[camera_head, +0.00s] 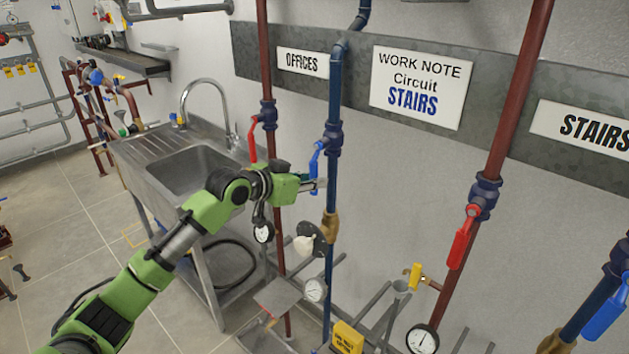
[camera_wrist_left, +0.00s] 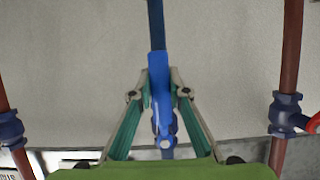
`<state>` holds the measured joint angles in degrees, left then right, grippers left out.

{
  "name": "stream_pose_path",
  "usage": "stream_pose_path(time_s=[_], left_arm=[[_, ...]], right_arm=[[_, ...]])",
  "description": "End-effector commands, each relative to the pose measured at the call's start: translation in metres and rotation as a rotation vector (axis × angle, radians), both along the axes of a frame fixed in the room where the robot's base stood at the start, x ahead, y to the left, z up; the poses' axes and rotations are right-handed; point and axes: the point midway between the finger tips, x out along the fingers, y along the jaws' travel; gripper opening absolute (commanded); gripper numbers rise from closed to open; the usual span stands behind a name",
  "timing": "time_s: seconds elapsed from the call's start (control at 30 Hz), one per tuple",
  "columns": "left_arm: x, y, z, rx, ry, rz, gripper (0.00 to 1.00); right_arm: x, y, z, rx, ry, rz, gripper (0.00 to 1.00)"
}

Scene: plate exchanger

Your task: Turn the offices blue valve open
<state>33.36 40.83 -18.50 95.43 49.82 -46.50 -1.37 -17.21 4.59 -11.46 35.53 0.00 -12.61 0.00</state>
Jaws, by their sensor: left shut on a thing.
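The offices blue valve handle (camera_head: 316,157) is on the dark blue pipe (camera_head: 334,100) beneath the "OFFICES" sign (camera_head: 302,63). It hangs down, tilted a little to the left of the pipe. My left gripper (camera_head: 315,184) is at the handle's lower end and shut on it. In the left wrist view the blue handle (camera_wrist_left: 160,75) stands between the two green-sided fingers (camera_wrist_left: 158,95), whose tips are close on either side. The fingers hide part of the handle's lower end in the head view. My right gripper is not in view.
A red valve handle (camera_head: 252,140) hangs on the red pipe just left. Another red handle (camera_head: 463,238) and a blue one (camera_head: 606,306) are to the right, near the "STAIRS" sign (camera_head: 590,127). A steel sink (camera_head: 190,170) stands at left. Gauges and pipes crowd below.

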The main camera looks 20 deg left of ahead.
Motion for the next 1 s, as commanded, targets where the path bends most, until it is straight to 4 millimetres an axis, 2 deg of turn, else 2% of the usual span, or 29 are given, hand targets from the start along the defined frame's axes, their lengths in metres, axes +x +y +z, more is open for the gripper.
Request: stream_pose_path(time_s=[0.17, 0.2, 0.27, 0.67, 0.77, 1.0], left_arm=[[0.000, 0.002, -0.002, 0.009, 0.001, 0.002, 0.00], [0.000, 0.002, -0.002, 0.009, 0.001, 0.002, 0.21], [0.000, 0.002, -0.001, 0.009, 0.001, 0.002, 0.34], [-0.003, 0.003, 0.002, 0.004, -0.001, 0.002, 0.34], [-0.014, 0.007, 0.005, 0.006, 0.000, 0.002, 0.34], [-0.058, 0.024, 0.024, 0.010, 0.001, 0.002, 0.34]], right_arm=[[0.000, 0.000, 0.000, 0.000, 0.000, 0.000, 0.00], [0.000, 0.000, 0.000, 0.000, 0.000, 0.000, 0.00], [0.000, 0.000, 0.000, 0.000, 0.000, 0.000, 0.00], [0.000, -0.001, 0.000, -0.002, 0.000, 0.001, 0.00], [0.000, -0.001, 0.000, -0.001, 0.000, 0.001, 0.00], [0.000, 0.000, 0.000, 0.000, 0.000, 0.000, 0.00]])
